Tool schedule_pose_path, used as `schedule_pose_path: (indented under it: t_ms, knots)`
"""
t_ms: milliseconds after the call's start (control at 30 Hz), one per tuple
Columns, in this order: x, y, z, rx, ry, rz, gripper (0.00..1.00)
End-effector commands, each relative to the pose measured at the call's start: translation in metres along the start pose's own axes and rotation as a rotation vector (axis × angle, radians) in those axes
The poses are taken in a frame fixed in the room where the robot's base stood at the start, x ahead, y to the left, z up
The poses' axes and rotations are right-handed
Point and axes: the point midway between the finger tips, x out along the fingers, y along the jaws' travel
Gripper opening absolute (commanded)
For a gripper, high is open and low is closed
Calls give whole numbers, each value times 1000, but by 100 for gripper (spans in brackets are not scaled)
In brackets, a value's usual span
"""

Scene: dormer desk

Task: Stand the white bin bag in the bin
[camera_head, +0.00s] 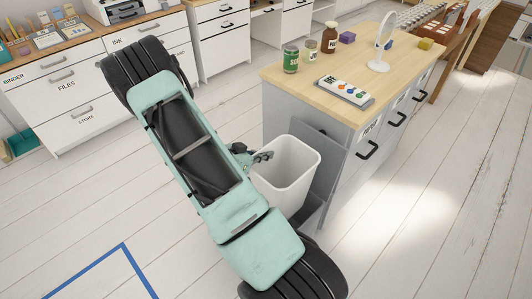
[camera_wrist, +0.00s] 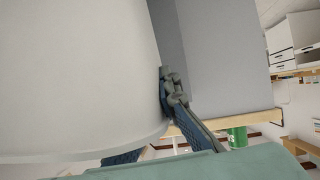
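The white bin bag (camera_head: 287,174) looks like a stiff, open-topped tub. It stands upright beside the end of the wooden-topped desk unit, against a grey panel. My gripper (camera_head: 262,157) is at its left rim in the head view. In the wrist view the bag's white wall (camera_wrist: 75,75) fills the left. One finger of my gripper (camera_wrist: 165,118) lies along the wall's edge; the other passes behind the rim, its tip hidden. The fingers appear closed on the wall. A dark grey part, perhaps the bin (camera_head: 309,213), shows low beside the bag, mostly hidden; I cannot tell whether the bag is inside it.
The grey panel (camera_head: 326,160) stands close on the bag's right. White drawer units (camera_head: 75,88) line the back. Blue tape (camera_head: 95,267) marks the open floor at the lower left.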

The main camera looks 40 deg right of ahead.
Motion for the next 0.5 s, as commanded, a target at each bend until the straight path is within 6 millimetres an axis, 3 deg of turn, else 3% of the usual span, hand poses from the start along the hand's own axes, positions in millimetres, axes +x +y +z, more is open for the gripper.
schedule_pose_path:
  t_ms: [500]
  knots:
    - [22, -4, 39, 0, 0, 0, 0]
